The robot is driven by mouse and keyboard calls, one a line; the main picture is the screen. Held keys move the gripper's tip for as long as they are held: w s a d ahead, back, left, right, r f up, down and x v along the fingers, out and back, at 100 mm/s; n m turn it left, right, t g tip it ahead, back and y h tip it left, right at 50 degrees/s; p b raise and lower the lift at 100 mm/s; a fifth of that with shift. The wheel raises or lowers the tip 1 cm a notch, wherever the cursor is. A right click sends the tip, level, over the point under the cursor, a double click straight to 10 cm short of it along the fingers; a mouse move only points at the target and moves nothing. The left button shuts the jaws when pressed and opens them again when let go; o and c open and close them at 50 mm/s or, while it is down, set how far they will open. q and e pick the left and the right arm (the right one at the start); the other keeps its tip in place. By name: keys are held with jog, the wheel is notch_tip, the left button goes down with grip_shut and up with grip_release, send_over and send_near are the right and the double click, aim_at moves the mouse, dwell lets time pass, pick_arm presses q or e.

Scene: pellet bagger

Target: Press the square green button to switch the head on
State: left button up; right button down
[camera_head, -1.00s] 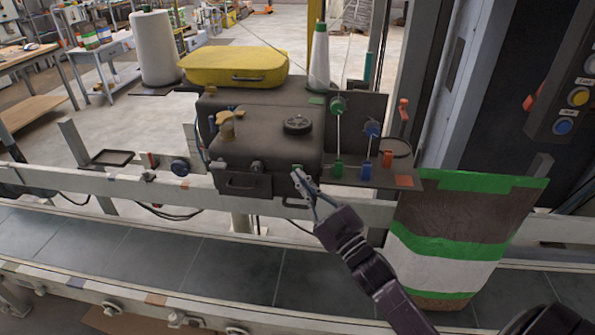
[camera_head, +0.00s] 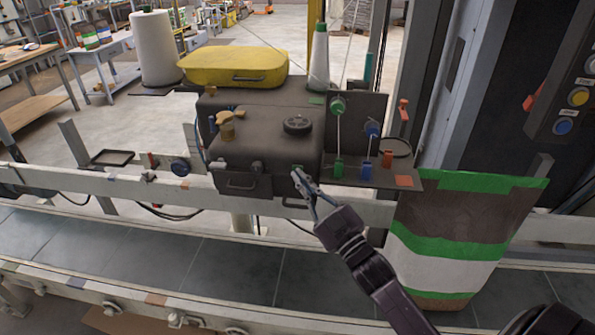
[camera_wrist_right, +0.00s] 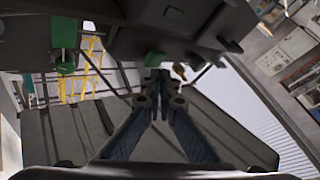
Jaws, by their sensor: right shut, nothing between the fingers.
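The square green button (camera_head: 297,167) is small and sits low on the front right of the dark sewing head (camera_head: 262,145). My right gripper (camera_head: 300,176) is shut and empty, its fingertips right at the button from below and in front. In the right wrist view, the shut fingertips (camera_wrist_right: 158,76) point at a green block (camera_wrist_right: 155,59) on the dark housing, which looks like the button. The tips cover its lower edge, and I cannot tell whether they touch it or whether it is pressed in. My left gripper is not in view.
A striped bag (camera_head: 447,235) stands on the conveyor (camera_head: 235,268). A rail (camera_head: 110,188) runs below the head. A panel with round buttons (camera_head: 570,105) is at far right.

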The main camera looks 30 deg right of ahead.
jog(key=shift+w+d, duration=0.2)
jog(key=shift+w, duration=0.1)
jog(key=shift+w+d, duration=0.15)
jog(key=shift+w, duration=0.05)
dwell(0.5)
jog(key=shift+s, duration=0.1)
jog(key=shift+s+a, duration=0.45)
jog(key=shift+s+p, duration=0.1)
jog(key=shift+p, duration=0.2)
jog(key=s+a, duration=0.1)
jog(key=s, duration=0.1)
jog(key=s+a+p, duration=0.1)
jog(key=s+a, duration=0.1)
jog(key=shift+s+a+p, duration=0.3)
jog(key=shift+f, duration=0.1)
dwell(0.3)
